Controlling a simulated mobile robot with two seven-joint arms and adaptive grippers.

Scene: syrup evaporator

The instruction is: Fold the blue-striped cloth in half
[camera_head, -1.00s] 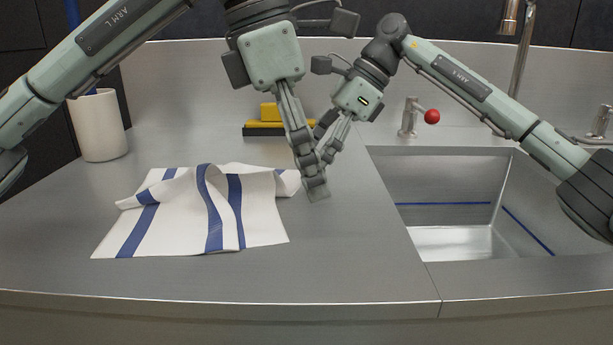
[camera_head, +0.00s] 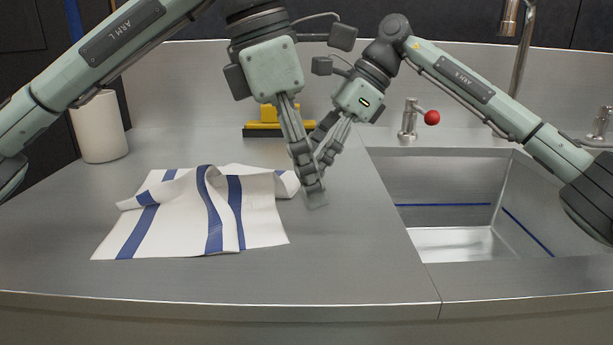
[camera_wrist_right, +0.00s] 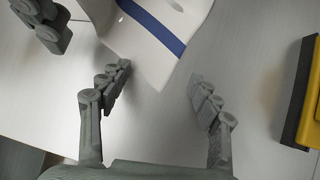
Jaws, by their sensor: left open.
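The white cloth with blue stripes (camera_head: 180,225) lies on the steel counter left of centre, its far part rumpled and turned over in a raised fold. One cloth corner (camera_wrist_right: 155,55) shows in the right wrist view, between my right fingertips in the picture; I cannot tell whether they touch it. My left gripper (camera_head: 311,182) is open and empty, pointing down just right of the cloth. My right gripper (camera_head: 322,145) is behind it, partly hidden. In the right wrist view my right gripper (camera_wrist_right: 160,80) has its fingers wide apart, gripping nothing.
A yellow and black tool (camera_head: 264,122) lies behind the grippers, near the backsplash. A white cylindrical container (camera_head: 99,128) stands at back left. A sink (camera_head: 450,185) with a red-knobbed tap (camera_head: 410,118) is at right. The counter in front of the cloth is clear.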

